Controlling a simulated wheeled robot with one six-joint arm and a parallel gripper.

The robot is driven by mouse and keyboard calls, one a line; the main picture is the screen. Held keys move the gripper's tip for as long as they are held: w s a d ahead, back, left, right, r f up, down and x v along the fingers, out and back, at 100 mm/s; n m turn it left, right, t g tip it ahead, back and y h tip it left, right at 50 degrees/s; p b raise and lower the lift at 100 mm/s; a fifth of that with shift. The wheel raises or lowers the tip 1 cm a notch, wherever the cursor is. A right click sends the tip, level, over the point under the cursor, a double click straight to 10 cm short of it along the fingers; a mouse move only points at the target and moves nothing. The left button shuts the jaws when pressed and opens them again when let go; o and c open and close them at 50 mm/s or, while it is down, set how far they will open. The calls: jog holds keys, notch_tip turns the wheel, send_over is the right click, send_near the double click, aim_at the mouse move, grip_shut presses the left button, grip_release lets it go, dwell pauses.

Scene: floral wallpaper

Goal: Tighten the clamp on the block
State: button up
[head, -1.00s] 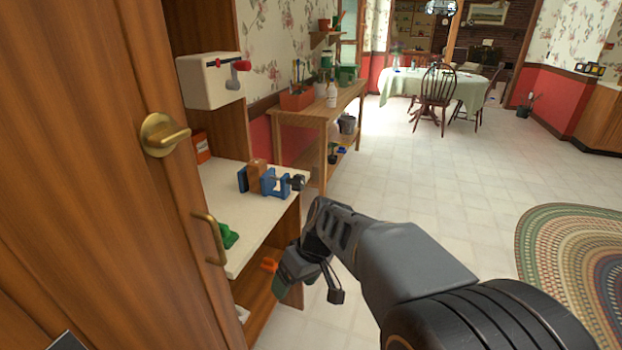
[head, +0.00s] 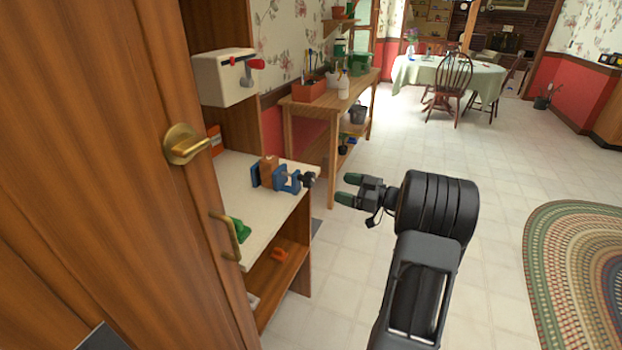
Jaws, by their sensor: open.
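A blue clamp (head: 287,181) lies on the pale worktop, with a brown wooden block (head: 268,171) between its jaws. Whether the jaws press on the block is too small to tell. The clamp's dark knob (head: 308,179) is at its right end, by the worktop's edge. My gripper (head: 349,189) is open and empty, to the right of the knob and apart from it. Its two green-tipped fingers point left toward the knob, over the floor.
The worktop (head: 262,220) has a shelf below with an orange item (head: 279,254). A wooden door (head: 90,180) with a brass handle (head: 186,144) fills the left. A white box with a red-knobbed lever (head: 226,77) is above. A wooden potting table (head: 315,105) stands behind.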

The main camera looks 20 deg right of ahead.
aim_at(314, 181)
jog(key=p+x, duration=0.1)
jog(key=x, duration=1)
jog(key=shift+a, duration=0.15)
jog(key=c, duration=0.9)
jog(key=shift+f+m+b, duration=0.15)
jog(key=shift+m+b, duration=0.15)
jog(key=shift+b, duration=0.05)
